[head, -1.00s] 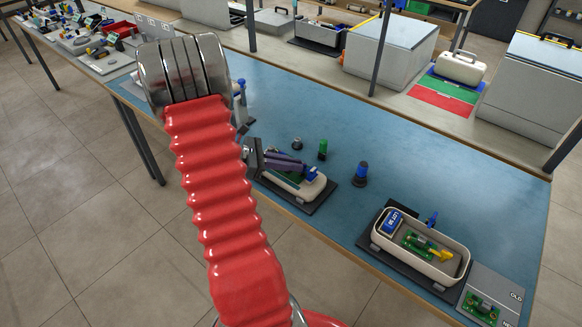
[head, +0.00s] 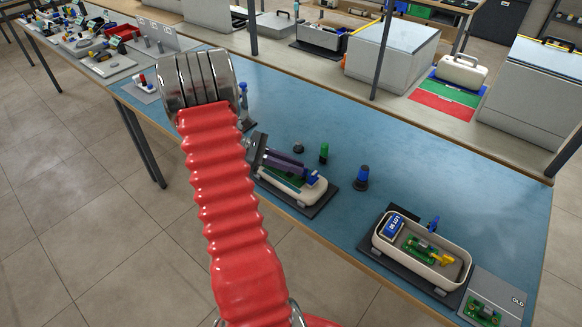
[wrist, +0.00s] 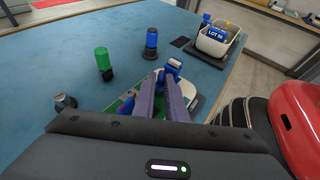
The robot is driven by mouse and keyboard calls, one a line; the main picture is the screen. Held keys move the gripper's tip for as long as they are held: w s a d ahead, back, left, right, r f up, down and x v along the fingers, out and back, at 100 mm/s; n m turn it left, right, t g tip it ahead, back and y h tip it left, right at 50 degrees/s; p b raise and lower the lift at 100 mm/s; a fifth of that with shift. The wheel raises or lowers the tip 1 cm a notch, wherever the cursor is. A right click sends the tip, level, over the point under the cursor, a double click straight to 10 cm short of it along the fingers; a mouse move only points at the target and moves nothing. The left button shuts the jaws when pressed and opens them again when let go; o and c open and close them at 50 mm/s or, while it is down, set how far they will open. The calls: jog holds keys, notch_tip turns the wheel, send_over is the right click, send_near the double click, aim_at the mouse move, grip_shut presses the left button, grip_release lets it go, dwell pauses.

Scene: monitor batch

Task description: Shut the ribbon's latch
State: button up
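A white monitor housing (head: 318,190) with a green board inside lies open on a dark mat near the table's front edge. It also shows in the wrist view (wrist: 190,88), mostly behind my fingers. A small blue part, perhaps the latch, sits at its far end (head: 313,178) and in the wrist view (wrist: 174,66). My gripper's (head: 305,173) two purple fingers reach low over the housing, with tips close to this blue part. Contact is unclear. The ribbon itself cannot be made out.
A green-topped cylinder (head: 324,152), a blue-topped cylinder (head: 362,177) and a small dark knob (head: 298,148) stand behind the housing. A second housing (head: 448,270) with a blue LOT block (head: 395,225) is to the right.

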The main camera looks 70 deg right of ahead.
jog(key=shift+o, duration=0.6)
jog(key=shift+r, duration=0.1)
jog(key=v, duration=1.3)
jog(key=shift+w, duration=0.25)
jog(key=shift+r, duration=0.15)
